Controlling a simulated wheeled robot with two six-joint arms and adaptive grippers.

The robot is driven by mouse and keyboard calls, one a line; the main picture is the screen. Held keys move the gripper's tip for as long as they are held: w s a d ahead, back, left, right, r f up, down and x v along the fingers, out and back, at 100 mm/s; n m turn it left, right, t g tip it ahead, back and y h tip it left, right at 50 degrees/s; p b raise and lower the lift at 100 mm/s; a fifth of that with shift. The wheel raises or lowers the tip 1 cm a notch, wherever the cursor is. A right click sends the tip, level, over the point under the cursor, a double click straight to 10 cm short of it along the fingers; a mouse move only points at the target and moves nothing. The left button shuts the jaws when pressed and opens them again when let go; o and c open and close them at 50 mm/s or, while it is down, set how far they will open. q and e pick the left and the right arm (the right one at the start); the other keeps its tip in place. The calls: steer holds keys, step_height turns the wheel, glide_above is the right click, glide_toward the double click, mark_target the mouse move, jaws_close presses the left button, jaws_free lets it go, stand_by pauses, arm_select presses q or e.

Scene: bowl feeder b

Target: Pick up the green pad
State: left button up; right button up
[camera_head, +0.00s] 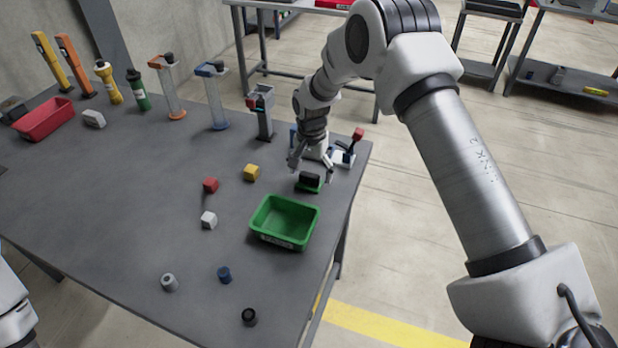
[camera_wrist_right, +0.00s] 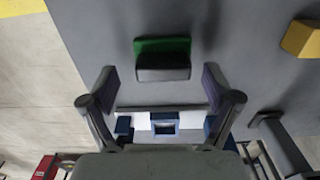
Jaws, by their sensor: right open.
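The green pad (camera_head: 314,188) lies near the right edge of the table, just behind the green bin, with a dark block on it. It also shows in the right wrist view (camera_wrist_right: 162,44), where the dark block (camera_wrist_right: 162,68) covers part of it. My right gripper (camera_head: 312,170) is open and points down, its fingers apart on either side of the pad's width. In the right wrist view the right gripper (camera_wrist_right: 158,80) has nothing between its fingertips, and the pad sits a little beyond them. My left gripper is out of view.
A green bin (camera_head: 259,229) stands in front of the pad. A yellow block (camera_head: 252,172), red block (camera_head: 210,185) and white block (camera_head: 209,220) lie to the left. A white-based fixture with a red knob (camera_head: 358,134) stands behind the gripper. The table's middle is clear.

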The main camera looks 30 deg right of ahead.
mark_target(309, 174)
steer(key=shift+w+a+f, duration=0.1)
steer(key=shift+a+f, duration=0.05)
steer(key=shift+f, duration=0.25)
steer(key=shift+w+a+f, duration=0.1)
steer(key=shift+f, duration=0.3)
steer(key=shift+s, duration=0.1)
steer(key=shift+c, duration=1)
steer(key=c, duration=1.1)
step_height(309, 174, up, 10)
steer(key=shift+r+b, duration=0.1)
steer(key=shift+b, duration=0.5)
steer(key=shift+o, duration=1.3)
steer(key=shift+c, duration=0.3)
